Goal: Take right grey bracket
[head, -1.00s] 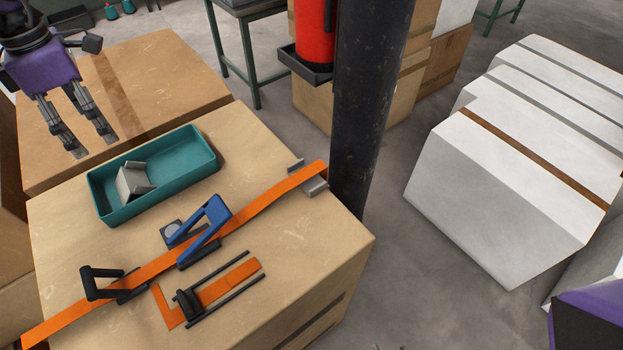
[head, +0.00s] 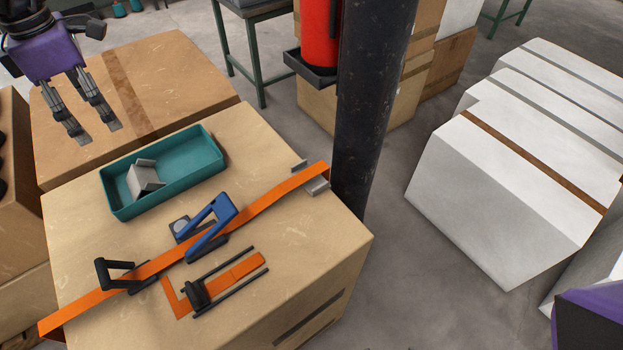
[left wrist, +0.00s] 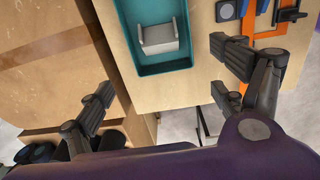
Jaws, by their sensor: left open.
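A grey bracket (head: 145,179) lies inside the teal tray (head: 203,172), towards its left half. In the left wrist view the bracket (left wrist: 159,40) sits in the tray (left wrist: 160,70), beyond my open fingers. A second grey bracket (head: 319,187) stands at the right end of the orange strip (head: 268,208), by the table edge. My left gripper (head: 97,131) is open and empty, above the cardboard box behind the tray, apart from both brackets. My right gripper is not in view; only a purple part of mine shows at the lower right.
A dark pillar (head: 369,110) rises just beyond the table's right corner. White blocks (head: 520,150) stand further right.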

